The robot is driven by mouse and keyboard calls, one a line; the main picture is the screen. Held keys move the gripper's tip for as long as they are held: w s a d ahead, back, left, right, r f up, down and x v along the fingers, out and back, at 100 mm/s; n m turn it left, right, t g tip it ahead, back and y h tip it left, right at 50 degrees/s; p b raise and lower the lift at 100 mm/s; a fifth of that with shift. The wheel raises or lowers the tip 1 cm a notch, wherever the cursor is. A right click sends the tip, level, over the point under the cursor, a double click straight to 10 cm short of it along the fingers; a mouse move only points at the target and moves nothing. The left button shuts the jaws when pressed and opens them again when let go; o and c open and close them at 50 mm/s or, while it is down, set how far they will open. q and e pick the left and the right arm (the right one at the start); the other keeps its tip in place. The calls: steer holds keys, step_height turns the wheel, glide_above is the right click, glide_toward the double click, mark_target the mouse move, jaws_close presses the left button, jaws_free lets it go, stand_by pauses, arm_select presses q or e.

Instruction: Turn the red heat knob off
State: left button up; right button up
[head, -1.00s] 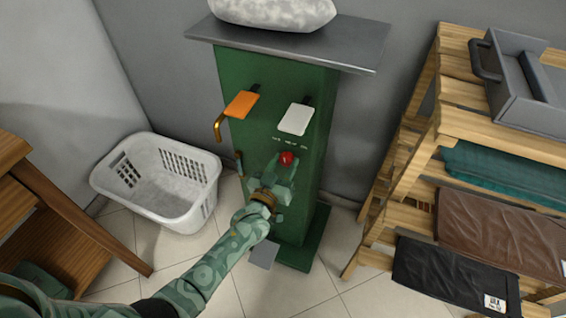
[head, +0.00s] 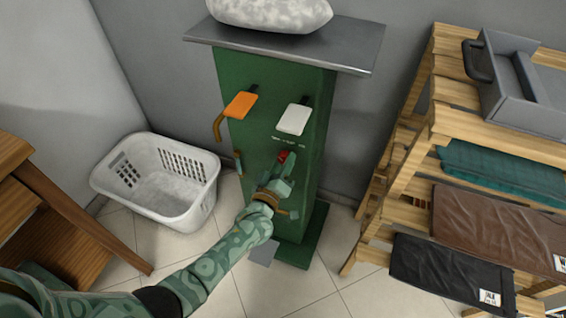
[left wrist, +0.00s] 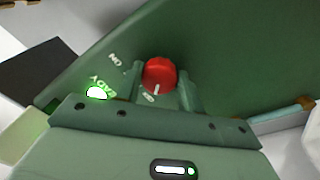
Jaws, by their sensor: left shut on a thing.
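The red heat knob (head: 283,156) is on the front of a green machine column (head: 312,130), below an orange lever and a white lever. My left gripper (head: 284,168) is shut on it, and its fingers partly cover the knob in the head view. In the left wrist view the knob (left wrist: 160,72) sits between the fingers of my left gripper (left wrist: 162,87). Its white pointer mark faces down toward a small label. An "ON" label and a "READY" label with a glowing lamp (left wrist: 97,93) are to its left. My right gripper is not in view.
An orange lever (head: 240,104) and a white lever (head: 293,119) stick out above the knob. A white laundry basket (head: 190,205) stands on the floor at left. A wooden rack (head: 440,110) with folded garments stands at right. A grey top (head: 350,55) overhangs the column.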

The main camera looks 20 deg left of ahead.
arm_select(q)
steer(key=shift+f, duration=0.1)
stand_by(0.3)
steer(key=o, duration=1)
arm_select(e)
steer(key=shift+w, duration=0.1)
arm_select(q)
steer(key=s+p, duration=0.1)
steer(key=s, duration=0.4)
steer(key=s+p, duration=0.2)
steer(key=s, duration=0.4)
steer(key=s+f+p, duration=0.1)
steer(key=s, duration=0.4)
steer(key=shift+s+a, duration=0.2)
steer(key=shift+a, duration=0.1)
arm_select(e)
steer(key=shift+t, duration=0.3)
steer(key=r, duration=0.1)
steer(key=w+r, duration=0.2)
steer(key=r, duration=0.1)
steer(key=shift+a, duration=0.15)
arm_select(q)
steer(key=shift+f, duration=0.1)
